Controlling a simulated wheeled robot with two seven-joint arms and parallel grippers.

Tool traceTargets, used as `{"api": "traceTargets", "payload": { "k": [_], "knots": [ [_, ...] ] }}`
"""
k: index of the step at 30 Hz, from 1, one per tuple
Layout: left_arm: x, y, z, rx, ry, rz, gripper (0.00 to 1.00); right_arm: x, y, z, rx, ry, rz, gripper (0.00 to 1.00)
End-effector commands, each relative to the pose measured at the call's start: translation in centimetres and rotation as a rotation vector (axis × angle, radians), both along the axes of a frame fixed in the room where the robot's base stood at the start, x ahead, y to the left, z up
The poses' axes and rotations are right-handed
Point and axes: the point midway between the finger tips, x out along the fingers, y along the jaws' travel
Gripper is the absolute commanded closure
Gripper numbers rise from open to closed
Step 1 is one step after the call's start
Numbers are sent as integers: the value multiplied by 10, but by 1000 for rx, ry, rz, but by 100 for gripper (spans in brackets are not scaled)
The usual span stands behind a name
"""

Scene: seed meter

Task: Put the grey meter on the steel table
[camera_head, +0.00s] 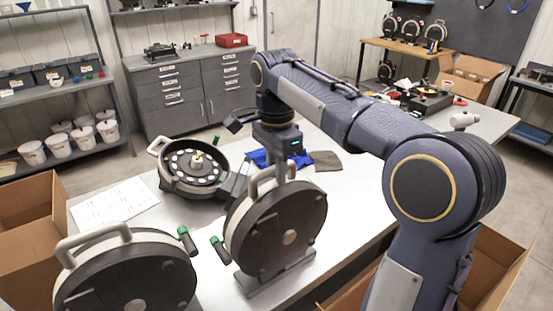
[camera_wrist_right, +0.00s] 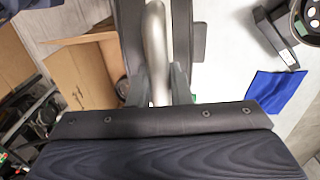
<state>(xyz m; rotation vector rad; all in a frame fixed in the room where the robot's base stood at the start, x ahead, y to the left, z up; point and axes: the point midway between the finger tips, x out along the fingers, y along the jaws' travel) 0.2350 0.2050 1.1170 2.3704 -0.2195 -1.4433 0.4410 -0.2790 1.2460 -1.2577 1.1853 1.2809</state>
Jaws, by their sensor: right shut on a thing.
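A meter with a dark round face and light grey rim (camera_head: 277,230) stands upright at the middle front of the steel table (camera_head: 345,205), over a flat grey base (camera_head: 275,278). My right gripper (camera_head: 283,176) comes down from above and is shut on its handle. In the right wrist view the pale handle (camera_wrist_right: 156,50) runs between the fingers (camera_wrist_right: 156,88). I cannot tell whether the meter's underside touches the base. A second, similar meter (camera_head: 130,275) stands upright at the front left. My left gripper is not in view.
An open meter (camera_head: 192,166) with a ring of white discs lies on the table behind. A blue cloth (camera_head: 262,158), a grey cloth (camera_head: 325,161) and a paper sheet (camera_head: 113,202) lie nearby. Cardboard boxes stand at the left (camera_head: 30,235) and front right (camera_head: 500,265).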

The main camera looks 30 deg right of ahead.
Motion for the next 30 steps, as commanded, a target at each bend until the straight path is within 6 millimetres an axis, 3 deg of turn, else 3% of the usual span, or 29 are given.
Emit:
{"api": "traceTargets", "payload": {
  "k": [12,13,18,26,30],
  "knots": [
    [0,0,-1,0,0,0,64,1,0,0,2,-10,0,100],
    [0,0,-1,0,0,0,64,0,0,-3,0,-1,0,80],
    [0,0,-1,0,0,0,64,0,0,-3,0,-1,0,60],
    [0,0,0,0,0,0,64,0,0,-2,0,-1,0,60],
    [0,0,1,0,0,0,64,1,0,9,0,-3,0,60]
  ]
}}
